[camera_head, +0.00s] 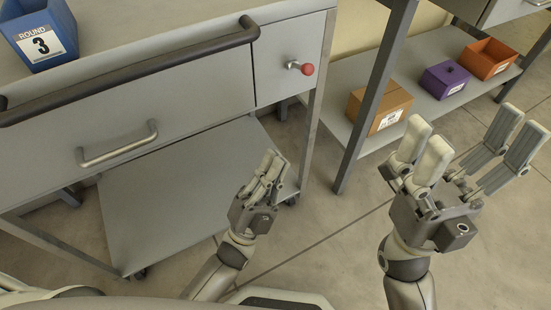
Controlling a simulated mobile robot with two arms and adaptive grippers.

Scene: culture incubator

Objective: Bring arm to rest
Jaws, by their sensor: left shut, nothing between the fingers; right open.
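My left gripper (268,172) is shut and empty. It is in front of the grey cart, over the cart's lower shelf in the picture. My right gripper (472,142) is open and empty, its fingers spread apart and pointing up and away. It is over the floor, to the right of the cart and in front of the shelf unit. Both forearms come up from the bottom edge of the picture.
A grey cart (180,110) with a dark push bar (140,68) and drawer handle stands close at left. A blue bin (38,40) marked "ROUND 3" is on top. Brown (380,106), purple (444,79) and orange (487,59) boxes stand on the right shelf. Floor shows between.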

